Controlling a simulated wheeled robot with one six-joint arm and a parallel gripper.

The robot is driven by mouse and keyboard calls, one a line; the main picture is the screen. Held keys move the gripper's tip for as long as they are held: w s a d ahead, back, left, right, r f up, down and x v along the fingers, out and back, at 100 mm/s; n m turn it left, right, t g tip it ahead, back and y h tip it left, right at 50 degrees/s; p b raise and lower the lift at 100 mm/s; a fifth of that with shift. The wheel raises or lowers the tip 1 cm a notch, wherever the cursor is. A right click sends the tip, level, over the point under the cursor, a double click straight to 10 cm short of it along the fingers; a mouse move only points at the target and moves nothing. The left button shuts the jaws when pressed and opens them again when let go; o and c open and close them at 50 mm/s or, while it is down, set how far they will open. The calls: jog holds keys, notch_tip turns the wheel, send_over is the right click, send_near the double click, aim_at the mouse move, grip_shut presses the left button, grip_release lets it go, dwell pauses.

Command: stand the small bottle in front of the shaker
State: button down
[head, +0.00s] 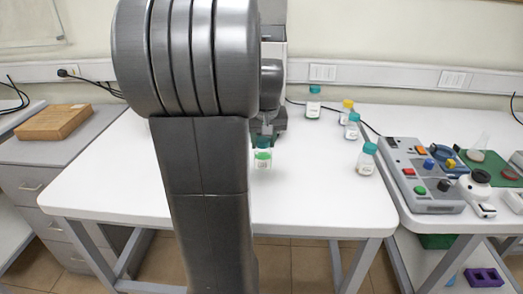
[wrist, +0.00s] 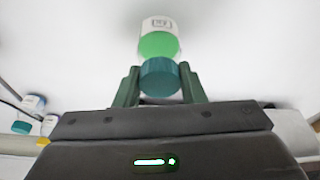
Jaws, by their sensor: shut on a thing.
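The small bottle (head: 263,160) has a teal cap and bright green contents and is at the middle of the white table. My gripper (head: 264,136) is shut on its teal cap from above. In the wrist view the bottle (wrist: 158,42) hangs between the fingers of the gripper (wrist: 159,72), with its white label facing up in the picture. I cannot tell whether its base touches the table. A white device with a dark round top (head: 480,178) on the right-hand table looks like the shaker.
A button panel (head: 424,175) sits left of the shaker. The front of the white table (head: 310,205) is clear.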

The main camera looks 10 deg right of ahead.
aim_at(263, 149)
jog(key=shift+f, duration=1.6)
jog(key=c, duration=0.9)
grip_release()
jog(key=shift+f, duration=0.1)
jog(key=v, duration=1.2)
jog(key=shift+p, duration=0.35)
